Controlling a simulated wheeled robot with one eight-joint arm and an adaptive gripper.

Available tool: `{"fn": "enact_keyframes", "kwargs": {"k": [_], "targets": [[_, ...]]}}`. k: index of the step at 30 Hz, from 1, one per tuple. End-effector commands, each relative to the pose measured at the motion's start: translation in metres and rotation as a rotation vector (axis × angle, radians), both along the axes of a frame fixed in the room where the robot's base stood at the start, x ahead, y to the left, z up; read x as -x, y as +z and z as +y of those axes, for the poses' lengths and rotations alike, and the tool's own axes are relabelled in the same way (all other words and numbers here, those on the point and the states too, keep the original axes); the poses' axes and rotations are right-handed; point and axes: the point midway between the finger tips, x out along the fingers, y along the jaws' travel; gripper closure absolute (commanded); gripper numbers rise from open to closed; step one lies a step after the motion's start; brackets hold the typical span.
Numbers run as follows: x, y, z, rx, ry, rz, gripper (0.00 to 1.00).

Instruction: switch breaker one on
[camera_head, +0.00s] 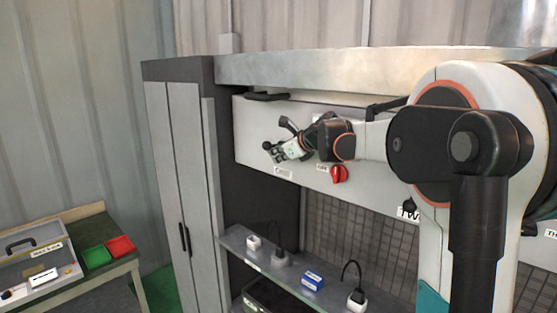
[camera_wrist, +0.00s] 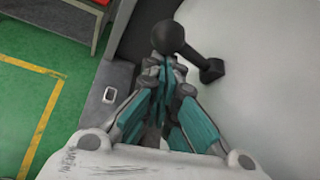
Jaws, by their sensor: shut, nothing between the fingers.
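A black lever with a ball knob (camera_wrist: 168,36) stands out from the pale panel in the wrist view. My gripper (camera_wrist: 165,72) is shut, with its teal-padded fingers together just below the ball. I cannot tell whether the fingertips touch it. In the head view my gripper (camera_head: 272,154) is at the left part of the white panel (camera_head: 253,125), beside dark lever parts. A red switch (camera_head: 339,174) is on the panel to the right, below my wrist. A small label (camera_head: 321,168), too small to read surely, is beside it. My arm hides part of the panel.
Below the panel, a grey shelf (camera_head: 237,241) holds plugs, a blue box (camera_head: 313,280) and cables. A tall grey cabinet (camera_head: 184,130) stands to the left. A bench at far left holds a grey case (camera_head: 30,262), a green tray (camera_head: 96,256) and a red tray (camera_head: 120,245).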

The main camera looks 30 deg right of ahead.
Motion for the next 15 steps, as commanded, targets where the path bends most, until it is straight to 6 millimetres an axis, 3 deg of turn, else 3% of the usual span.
{"fn": "enact_keyframes", "kwargs": {"k": [15], "targets": [[0.000, 0.015, 0.000, 0.009, 0.000, -0.003, 1.00]]}}
